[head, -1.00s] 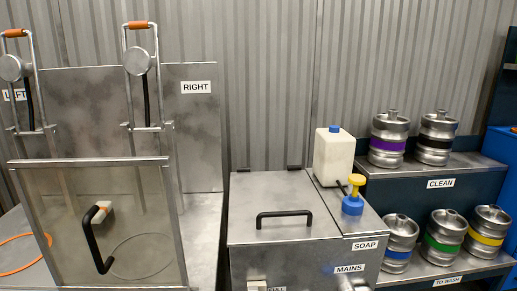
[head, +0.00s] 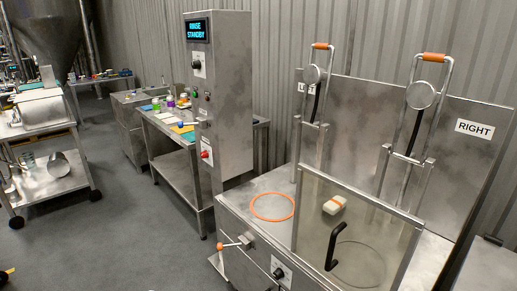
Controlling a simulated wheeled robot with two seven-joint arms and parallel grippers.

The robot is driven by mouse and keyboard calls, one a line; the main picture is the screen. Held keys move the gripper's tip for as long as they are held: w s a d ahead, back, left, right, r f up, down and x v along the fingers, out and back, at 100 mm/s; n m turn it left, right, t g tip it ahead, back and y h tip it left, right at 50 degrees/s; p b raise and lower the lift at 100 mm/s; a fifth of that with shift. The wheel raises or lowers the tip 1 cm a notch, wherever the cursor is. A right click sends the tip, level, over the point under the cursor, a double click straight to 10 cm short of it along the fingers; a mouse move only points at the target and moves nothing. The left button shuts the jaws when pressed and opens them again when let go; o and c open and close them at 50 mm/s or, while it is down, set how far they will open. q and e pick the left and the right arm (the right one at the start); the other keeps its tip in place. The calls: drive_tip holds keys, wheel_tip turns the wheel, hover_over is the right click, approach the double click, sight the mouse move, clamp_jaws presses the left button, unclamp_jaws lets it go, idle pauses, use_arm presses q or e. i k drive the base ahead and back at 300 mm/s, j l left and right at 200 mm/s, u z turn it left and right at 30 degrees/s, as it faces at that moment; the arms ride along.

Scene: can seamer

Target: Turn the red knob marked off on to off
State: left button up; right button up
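A red knob (head: 206,154) sits on a white plate on the front of a tall steel control cabinet (head: 234,110). The lettering on its plate and the way the knob points are too small to read. The cabinet's display (head: 196,29) reads "RINSE STANDBY". Neither of my grippers is in view.
A black knob (head: 196,66) sits higher on the cabinet. A steel bench with a clear guard (head: 345,220) and an orange-tipped lever (head: 230,246) stands right of it. A table (head: 172,127) with small items stands behind. Grey floor (head: 120,225) at the left is open.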

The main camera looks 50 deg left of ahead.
sight(205, 154)
drive_tip(key=u, duration=2)
